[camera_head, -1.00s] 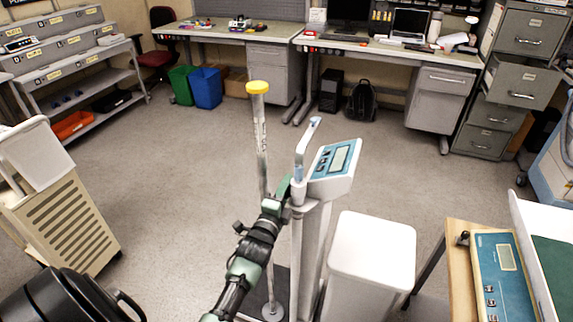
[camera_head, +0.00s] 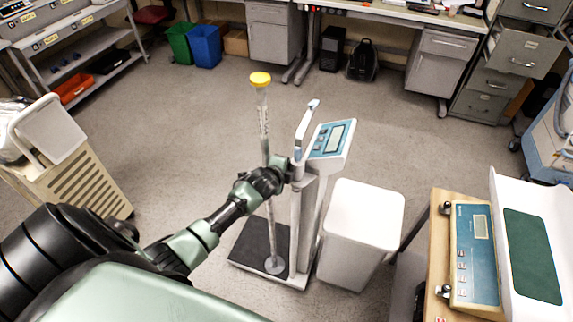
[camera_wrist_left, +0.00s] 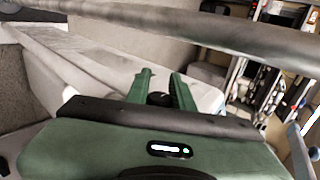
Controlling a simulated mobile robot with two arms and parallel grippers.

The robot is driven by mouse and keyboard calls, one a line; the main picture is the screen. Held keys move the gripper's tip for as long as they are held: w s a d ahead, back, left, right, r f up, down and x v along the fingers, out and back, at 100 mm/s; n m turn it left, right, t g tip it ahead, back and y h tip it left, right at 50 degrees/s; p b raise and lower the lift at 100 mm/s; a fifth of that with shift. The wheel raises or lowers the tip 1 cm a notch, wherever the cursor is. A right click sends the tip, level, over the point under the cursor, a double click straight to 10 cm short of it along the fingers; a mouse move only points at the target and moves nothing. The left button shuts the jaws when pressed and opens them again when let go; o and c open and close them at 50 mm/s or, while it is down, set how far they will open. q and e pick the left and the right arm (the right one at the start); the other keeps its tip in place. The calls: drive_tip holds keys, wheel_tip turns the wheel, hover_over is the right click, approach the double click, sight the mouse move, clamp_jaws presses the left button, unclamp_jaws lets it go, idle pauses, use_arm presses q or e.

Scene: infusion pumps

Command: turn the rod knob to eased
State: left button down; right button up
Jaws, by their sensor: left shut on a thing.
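The floor scale has a tall white column (camera_head: 308,215), a display head (camera_head: 331,138) and a dark platform (camera_head: 250,242). A slim upright rod with a yellow cap (camera_head: 260,79) stands beside the column. My left gripper (camera_head: 291,172) reaches in from the left to the column, just below the display head. In the left wrist view, its green fingers (camera_wrist_left: 160,88) are shut on a small dark round knob (camera_wrist_left: 158,99), apparently the rod knob. The fingers and palm hide most of the knob, and I cannot read its setting. My right gripper is not in view.
A white bin (camera_head: 362,225) stands right of the scale. Further right, a table holds a blue-panelled baby scale (camera_head: 476,255). A beige cart (camera_head: 75,180) is at the left. Open floor lies behind the scale, before the desks.

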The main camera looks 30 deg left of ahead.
use_arm(q)
drive_tip(key=shift+s+f+g, duration=0.1)
drive_tip(key=shift+g, duration=0.2)
drive_tip(key=c, duration=1.2)
unclamp_jaws()
drive_tip(key=b+v, duration=0.1)
drive_tip(key=v, duration=0.6)
drive_tip(key=shift+s+r, duration=0.25)
drive_tip(key=shift+s, duration=0.05)
drive_tip(key=shift+s+d+f, duration=0.1)
